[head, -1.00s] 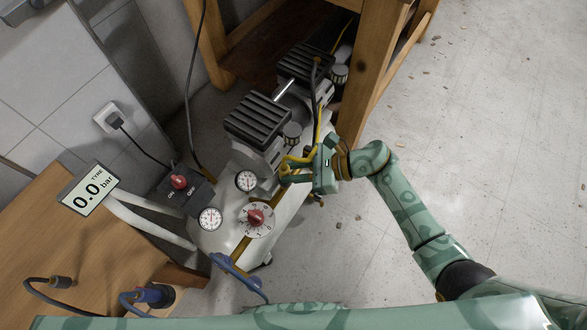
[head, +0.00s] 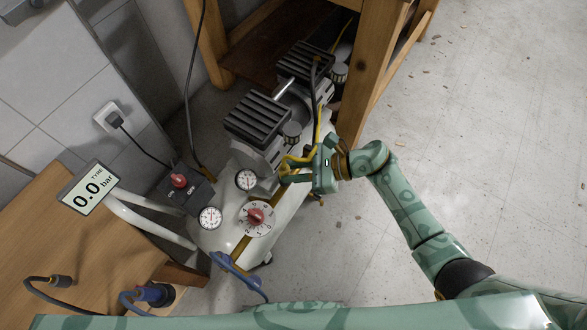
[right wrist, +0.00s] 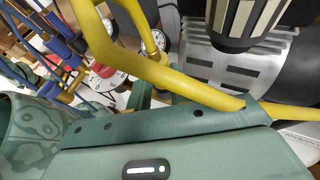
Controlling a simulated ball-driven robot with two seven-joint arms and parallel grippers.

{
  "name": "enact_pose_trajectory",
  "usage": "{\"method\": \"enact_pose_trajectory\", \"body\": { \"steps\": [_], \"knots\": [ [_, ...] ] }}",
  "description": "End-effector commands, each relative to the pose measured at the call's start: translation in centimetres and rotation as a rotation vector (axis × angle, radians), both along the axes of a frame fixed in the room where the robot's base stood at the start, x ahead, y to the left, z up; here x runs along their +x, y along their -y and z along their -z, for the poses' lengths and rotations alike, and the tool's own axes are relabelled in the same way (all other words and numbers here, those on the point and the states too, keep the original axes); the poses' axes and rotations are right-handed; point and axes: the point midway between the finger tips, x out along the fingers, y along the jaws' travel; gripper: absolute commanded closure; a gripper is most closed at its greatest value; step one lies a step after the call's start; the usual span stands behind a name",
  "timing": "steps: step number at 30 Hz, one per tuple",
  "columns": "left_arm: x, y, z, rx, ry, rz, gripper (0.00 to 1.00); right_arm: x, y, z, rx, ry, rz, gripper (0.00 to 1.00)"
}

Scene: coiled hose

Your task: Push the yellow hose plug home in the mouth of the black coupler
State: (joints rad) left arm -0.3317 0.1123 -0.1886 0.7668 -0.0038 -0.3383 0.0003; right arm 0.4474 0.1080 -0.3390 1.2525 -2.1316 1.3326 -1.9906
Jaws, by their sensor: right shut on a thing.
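My right gripper (head: 297,172) is shut on the yellow hose (head: 318,128) beside the compressor's motor. In the right wrist view the bent yellow hose (right wrist: 165,76) runs across the picture and passes along the green jaw. I cannot make out the yellow plug apart from the hose. A black hose end with an orange band (head: 61,281) lies on the wooden bench at the lower left. Another dark hose hangs at the wall, its brownish end (head: 208,173) by the switch box. I cannot tell which is the black coupler. My left gripper is out of view.
The white compressor tank (head: 228,238) carries gauges and a red knob (head: 256,216). The wooden bench (head: 75,225) holds a pressure display (head: 90,188) and a blue fitting (head: 153,294). A wooden table leg (head: 368,75) stands behind my right gripper.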

Motion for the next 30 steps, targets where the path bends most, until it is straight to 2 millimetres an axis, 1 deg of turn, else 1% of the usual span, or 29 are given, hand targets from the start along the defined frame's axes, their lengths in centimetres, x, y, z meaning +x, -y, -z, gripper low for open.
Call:
{"method": "enact_pose_trajectory", "body": {
  "steps": [12,13,14,15,27,30],
  "knots": [
    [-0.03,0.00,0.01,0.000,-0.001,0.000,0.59,-0.07,0.03,0.18,-0.003,-0.002,-0.001,1.00],
    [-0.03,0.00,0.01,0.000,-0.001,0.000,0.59,-0.07,0.04,0.19,-0.003,-0.002,-0.001,0.74],
    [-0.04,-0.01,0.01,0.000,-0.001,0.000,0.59,-0.07,0.04,0.19,-0.003,-0.002,-0.001,0.66],
    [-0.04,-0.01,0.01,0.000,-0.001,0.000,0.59,-0.07,0.03,0.17,-0.003,-0.002,-0.001,0.55],
    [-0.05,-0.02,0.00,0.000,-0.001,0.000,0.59,-0.03,0.02,0.09,-0.002,-0.001,0.000,0.54],
    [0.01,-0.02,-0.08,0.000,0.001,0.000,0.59,-0.04,0.29,-0.06,-0.002,0.000,0.000,0.54]
  ]
}}
